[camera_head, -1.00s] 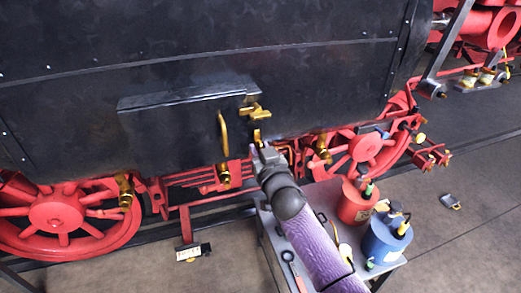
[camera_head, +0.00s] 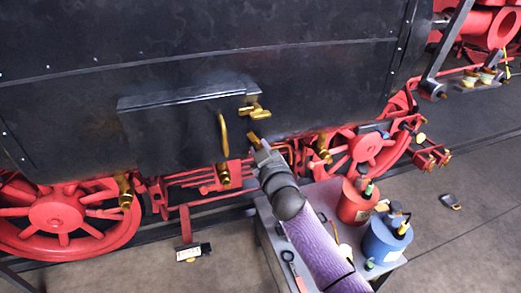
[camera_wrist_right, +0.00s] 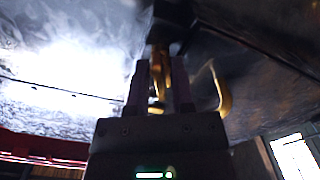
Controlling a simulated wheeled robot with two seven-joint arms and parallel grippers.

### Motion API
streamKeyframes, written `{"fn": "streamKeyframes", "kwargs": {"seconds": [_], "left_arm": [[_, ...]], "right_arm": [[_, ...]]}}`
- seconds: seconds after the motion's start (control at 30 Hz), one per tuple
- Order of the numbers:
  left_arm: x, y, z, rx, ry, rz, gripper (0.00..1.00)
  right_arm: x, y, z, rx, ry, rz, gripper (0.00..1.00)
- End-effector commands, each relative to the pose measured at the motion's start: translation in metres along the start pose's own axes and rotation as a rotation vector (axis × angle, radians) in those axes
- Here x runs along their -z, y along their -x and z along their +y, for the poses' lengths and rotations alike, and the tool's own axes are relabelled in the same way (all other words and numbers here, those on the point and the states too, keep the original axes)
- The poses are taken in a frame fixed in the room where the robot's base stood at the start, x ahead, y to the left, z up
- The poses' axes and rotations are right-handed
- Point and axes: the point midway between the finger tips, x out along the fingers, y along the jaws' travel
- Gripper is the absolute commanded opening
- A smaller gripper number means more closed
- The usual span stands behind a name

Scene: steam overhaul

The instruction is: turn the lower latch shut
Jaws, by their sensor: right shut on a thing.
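The dark hatch door (camera_head: 165,133) is on the side of the black tank, with a brass handle (camera_head: 223,134) near its right edge. The upper brass latch (camera_head: 256,112) sits beside the door's upper right edge. The lower brass latch (camera_head: 253,139) is below it, its visible end slanting up to the left. My right gripper (camera_head: 262,149) reaches up from below and is shut on the lower latch, hiding part of it. In the right wrist view, brass shows between the fingers (camera_wrist_right: 159,88), and the door handle (camera_wrist_right: 221,90) stands to their right. My left gripper is not seen.
A grey table (camera_head: 280,240) below my right arm holds a red can (camera_head: 355,203), a blue can (camera_head: 385,241) and small tools. Red wheels (camera_head: 55,213) and rods run under the tank. A small dark object (camera_head: 450,201) lies on the open floor at right.

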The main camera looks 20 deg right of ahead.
Motion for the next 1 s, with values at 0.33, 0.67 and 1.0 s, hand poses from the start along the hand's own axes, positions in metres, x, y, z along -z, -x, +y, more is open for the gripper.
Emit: {"fn": "streamKeyframes", "kwargs": {"seconds": [0.33,0.67,1.0], "left_arm": [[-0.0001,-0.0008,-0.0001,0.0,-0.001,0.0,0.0],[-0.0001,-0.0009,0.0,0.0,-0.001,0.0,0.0],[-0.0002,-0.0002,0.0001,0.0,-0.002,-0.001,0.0]], "right_arm": [[-0.001,0.0002,0.0,0.001,0.329,-0.002,0.0],[-0.0007,0.0001,0.0003,0.002,0.64,-0.002,0.0],[-0.0004,0.0,0.0009,0.001,0.909,-0.003,0.0]]}}
